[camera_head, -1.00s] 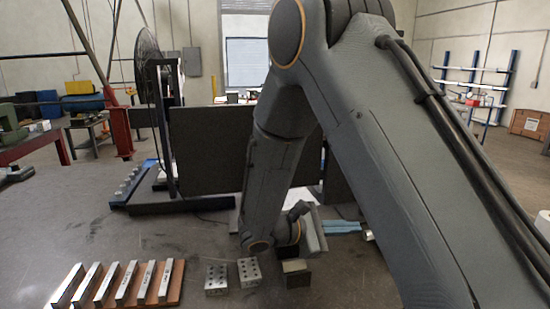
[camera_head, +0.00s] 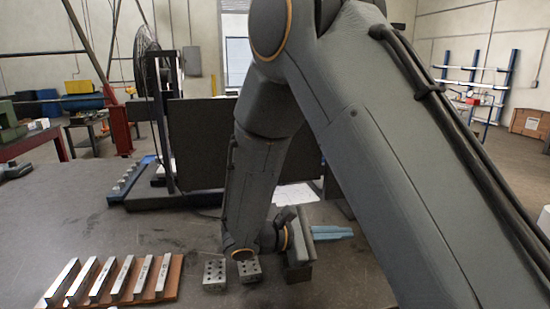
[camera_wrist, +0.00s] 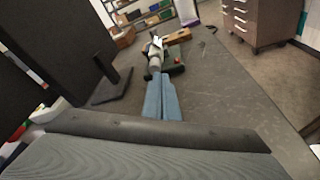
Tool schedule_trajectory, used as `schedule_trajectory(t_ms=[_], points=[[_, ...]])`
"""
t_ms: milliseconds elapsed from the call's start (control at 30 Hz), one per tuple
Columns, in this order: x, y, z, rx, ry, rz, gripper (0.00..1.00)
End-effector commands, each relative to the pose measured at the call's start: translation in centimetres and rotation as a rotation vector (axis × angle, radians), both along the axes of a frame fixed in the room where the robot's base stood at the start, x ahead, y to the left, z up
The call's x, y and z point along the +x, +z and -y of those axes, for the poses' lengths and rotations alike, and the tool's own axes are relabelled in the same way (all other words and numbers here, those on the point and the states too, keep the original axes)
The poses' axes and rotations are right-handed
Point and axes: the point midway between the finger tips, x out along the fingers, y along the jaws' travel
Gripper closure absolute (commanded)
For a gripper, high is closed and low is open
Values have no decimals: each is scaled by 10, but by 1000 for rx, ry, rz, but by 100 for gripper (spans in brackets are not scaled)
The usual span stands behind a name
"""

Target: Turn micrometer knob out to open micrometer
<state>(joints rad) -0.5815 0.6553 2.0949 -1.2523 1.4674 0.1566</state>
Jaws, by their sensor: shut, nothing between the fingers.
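My gripper (camera_wrist: 162,80) has two blue fingers that lie together with nothing between them. In the wrist view they point away from the camera toward a grey, upright-looking cylindrical part, which appears to be the micrometer (camera_wrist: 155,58), just beyond the fingertips. Whether the fingertips touch it cannot be told. Its knob is too small to make out clearly. In the head view the blue fingers (camera_head: 333,232) point right, low over the table, and my arm hides whatever is beyond them.
A dark green item with a red spot (camera_wrist: 177,66) sits beside the cylinder. A wooden block (camera_wrist: 178,36) lies behind it. A black stand (camera_wrist: 112,82) is at left. In the head view, a wooden rack of metal bars (camera_head: 118,278) and drilled metal blocks (camera_head: 215,275) sit at the front.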

Motion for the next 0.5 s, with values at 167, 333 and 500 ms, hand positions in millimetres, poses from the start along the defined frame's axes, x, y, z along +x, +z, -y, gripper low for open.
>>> schedule_trajectory(t_ms=[167, 333, 500], points=[[1, -1, 14, 1, -4, 2, 100], [5, -1, 35, 1, -4, 1, 100], [9, 0, 53, -1, -3, 1, 100]])
